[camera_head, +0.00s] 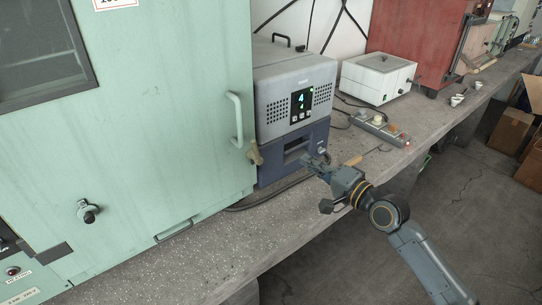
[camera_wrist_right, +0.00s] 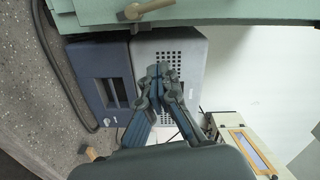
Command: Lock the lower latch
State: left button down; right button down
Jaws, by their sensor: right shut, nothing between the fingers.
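The green cabinet (camera_head: 165,120) fills the left of the head view, its door appearing closed. A brass latch (camera_head: 255,153) sits on its right edge, below the pale vertical handle (camera_head: 236,120); the brass latch lever also shows at the top of the wrist view (camera_wrist_right: 148,8). I cannot tell whether it is locked. My right gripper (camera_head: 318,160) is in front of the blue-grey device, to the right of the latch and apart from it. In the wrist view its fingers (camera_wrist_right: 158,72) are shut and empty. My left gripper is out of view.
A grey and dark blue device (camera_head: 294,105) stands close beside the cabinet. A white box (camera_head: 378,77) and a power strip (camera_head: 378,127) stand farther right. Cables run along the bench (camera_head: 225,255). The bench front is mostly clear.

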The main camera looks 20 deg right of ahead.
jog(key=shift+s+a+r, duration=0.15)
jog(key=shift+a+r, duration=0.05)
jog(key=shift+r, duration=0.35)
jog(key=w+a+f+p, duration=0.1)
jog(key=w+a+p, duration=0.2)
jog(key=w+a, duration=0.4)
jog(key=shift+p+x, duration=0.3)
jog(key=shift+x, duration=0.6)
